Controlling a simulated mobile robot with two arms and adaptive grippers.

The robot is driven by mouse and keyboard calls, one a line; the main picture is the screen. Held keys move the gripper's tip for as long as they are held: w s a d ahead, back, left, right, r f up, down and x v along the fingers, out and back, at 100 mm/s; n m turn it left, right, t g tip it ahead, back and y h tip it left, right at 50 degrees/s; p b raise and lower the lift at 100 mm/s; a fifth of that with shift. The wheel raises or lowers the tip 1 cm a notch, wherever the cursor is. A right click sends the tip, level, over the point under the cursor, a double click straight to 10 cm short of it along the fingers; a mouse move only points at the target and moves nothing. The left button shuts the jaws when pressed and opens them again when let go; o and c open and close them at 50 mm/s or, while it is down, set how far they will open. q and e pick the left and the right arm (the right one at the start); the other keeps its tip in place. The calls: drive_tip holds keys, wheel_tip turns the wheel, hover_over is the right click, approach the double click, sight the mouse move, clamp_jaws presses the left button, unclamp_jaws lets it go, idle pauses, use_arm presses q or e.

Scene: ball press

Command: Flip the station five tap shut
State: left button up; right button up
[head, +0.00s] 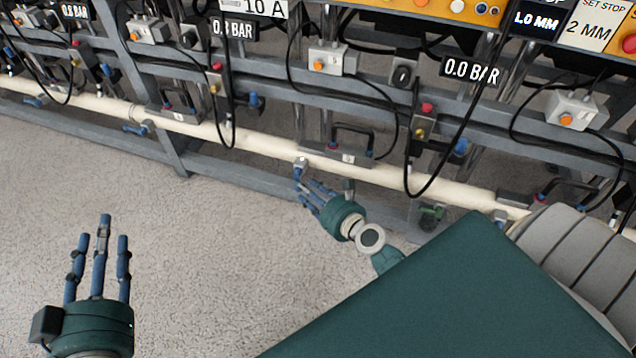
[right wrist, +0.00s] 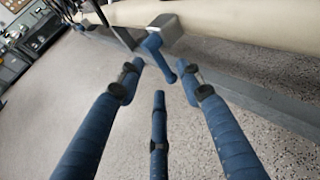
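A tap with a grey body (right wrist: 165,25) and a blue lever (right wrist: 155,46) sits under the cream pipe, at the top middle of the right wrist view. Its lever bends downward. In the head view the tap (head: 301,163) is at the pipe's lower edge, near a small plate whose number is too small to read surely. My right gripper (head: 308,188) is just in front of and below it, fingers spread. In the right wrist view the gripper (right wrist: 165,85) is open, with the lever just beyond its fingertips; contact cannot be told. My left gripper (head: 101,240) is open and empty over the floor.
The cream pipe (head: 255,144) runs along the grey frame, with another blue tap (head: 135,129) to the left. Black cables (head: 433,185) hang in front of the pipe to the right. The speckled floor (head: 200,220) on the left is clear.

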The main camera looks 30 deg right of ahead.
drive_tip(key=v, duration=0.6)
idle(0.3)
